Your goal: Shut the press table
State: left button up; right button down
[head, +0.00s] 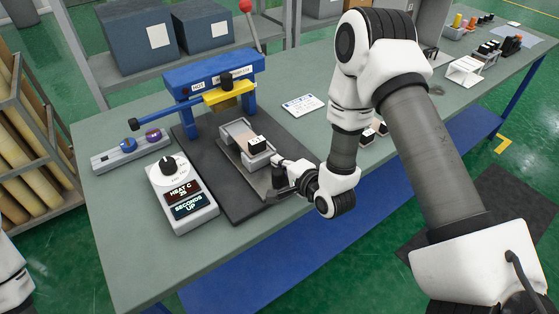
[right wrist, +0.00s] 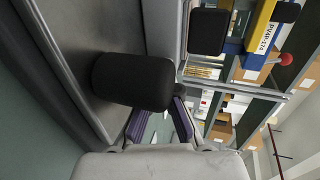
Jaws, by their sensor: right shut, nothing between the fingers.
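The press (head: 213,72) has a blue frame and a yellow head (head: 229,94). Its grey press table (head: 259,182) lies in front of the frame, drawn out toward the bench's near edge. It carries a light grey nest and a black-and-white block (head: 258,144). A black knob (head: 279,180) stands at the table's front end, large in the right wrist view (right wrist: 132,80). My right gripper (head: 282,162) is shut and empty, close beside the knob; whether they touch cannot be told. My left gripper is out of view.
A control box (head: 181,195) with a dial and displays stands left of the press. A grey strip with blue and purple knobs (head: 132,152) lies behind it. A white card (head: 303,104) lies right of the press. A red-balled lever (head: 246,7) rises behind.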

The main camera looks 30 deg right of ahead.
aim_at(254, 136)
jog(key=w+b, duration=0.1)
jog(key=w, duration=0.3)
jog(key=w+a+b, duration=0.1)
jog(key=w, duration=0.3)
jog(key=w+b, duration=0.1)
jog(key=w, duration=0.4)
jog(key=shift+a+f+b, duration=0.15)
jog(key=shift+a+b, duration=0.25)
jog(key=shift+r, duration=0.2)
jog(key=shift+s, duration=0.1)
